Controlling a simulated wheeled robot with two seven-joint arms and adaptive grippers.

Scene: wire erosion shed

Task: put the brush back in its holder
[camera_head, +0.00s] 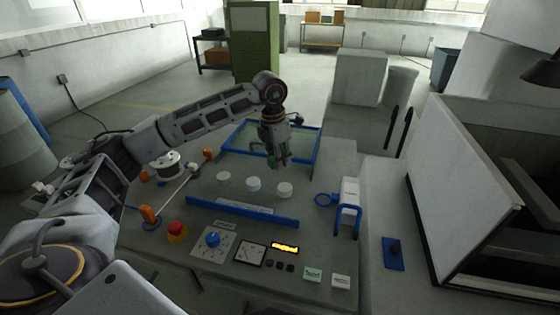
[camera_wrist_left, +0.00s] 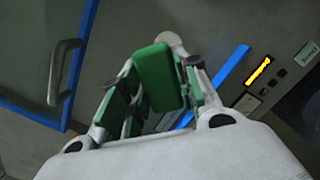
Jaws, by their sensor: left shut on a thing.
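My left gripper (camera_head: 277,158) is over the grey machine top, behind the row of white round caps, pointing down. In the left wrist view its fingers (camera_wrist_left: 160,95) are closed around a green block-shaped thing (camera_wrist_left: 155,78), which looks like part of the brush. The rest of the brush is hidden by the fingers or too small to tell. My right gripper does not show.
White caps (camera_head: 254,184) stand in front of the gripper, with a blue bar (camera_head: 242,211) before them. A blue-framed tank (camera_head: 310,143) lies behind. A red button (camera_head: 177,230) and spool (camera_head: 169,165) are at left. A white cabinet (camera_head: 462,190) stands at right.

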